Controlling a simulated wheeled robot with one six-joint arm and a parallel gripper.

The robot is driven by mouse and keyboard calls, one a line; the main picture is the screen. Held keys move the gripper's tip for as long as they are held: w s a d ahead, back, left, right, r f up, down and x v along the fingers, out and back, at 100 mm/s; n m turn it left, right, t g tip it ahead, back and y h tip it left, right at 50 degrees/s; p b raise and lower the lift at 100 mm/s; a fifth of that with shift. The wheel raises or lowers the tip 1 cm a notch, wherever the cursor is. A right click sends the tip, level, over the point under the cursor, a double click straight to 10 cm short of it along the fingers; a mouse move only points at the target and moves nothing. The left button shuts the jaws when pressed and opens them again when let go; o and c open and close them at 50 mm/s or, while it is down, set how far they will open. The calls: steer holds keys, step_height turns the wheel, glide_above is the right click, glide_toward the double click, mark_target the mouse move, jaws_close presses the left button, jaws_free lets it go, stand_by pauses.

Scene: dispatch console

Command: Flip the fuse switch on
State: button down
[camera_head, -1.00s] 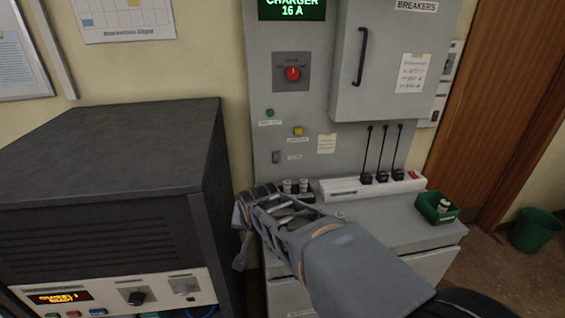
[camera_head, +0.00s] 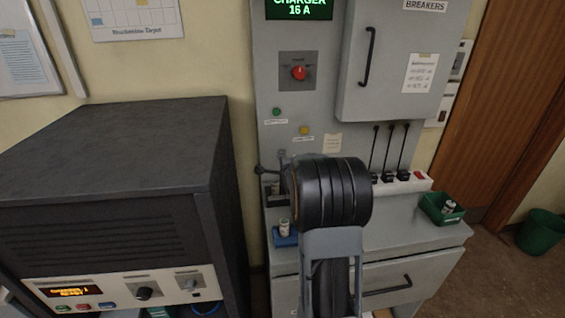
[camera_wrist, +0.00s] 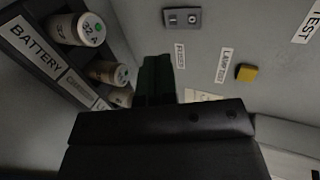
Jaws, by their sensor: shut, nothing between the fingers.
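The fuse switch (camera_wrist: 182,19) is a small dark grey switch with two marked halves on the grey panel, at the top of the wrist view. Its small label (camera_wrist: 180,56) is too blurred to read surely. Which way the switch is set, I cannot tell. My gripper (camera_wrist: 158,72) is shut and empty, its dark fingers pointing toward the panel below the switch in the picture. A gap shows between fingers and switch in that view. In the head view, my black wrist hides most of the gripper and the panel around it.
A yellow button (camera_wrist: 246,72) is right of the switch. A fuse holder marked BATTERY (camera_wrist: 55,62) holds fuses at left. A fuse (camera_head: 284,228) stands on a blue tray (camera_head: 284,241). A green bin (camera_head: 432,213) sits at the counter's right. The dark cabinet (camera_head: 110,150) stands left.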

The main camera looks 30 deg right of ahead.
steer(key=r+p+x, duration=0.1)
steer(key=p+x, duration=0.1)
steer(key=x, duration=0.6)
steer(key=shift+w+d, duration=0.2)
steer(key=shift+w, duration=0.2)
steer(key=shift+f, duration=0.1)
steer(key=b, duration=0.3)
steer(key=t+b, duration=0.1)
steer(key=b, duration=0.2)
steer(key=shift+w+d+t+h, duration=0.1)
steer(key=shift+w+t+h, duration=0.2)
steer(key=shift+h, duration=0.1)
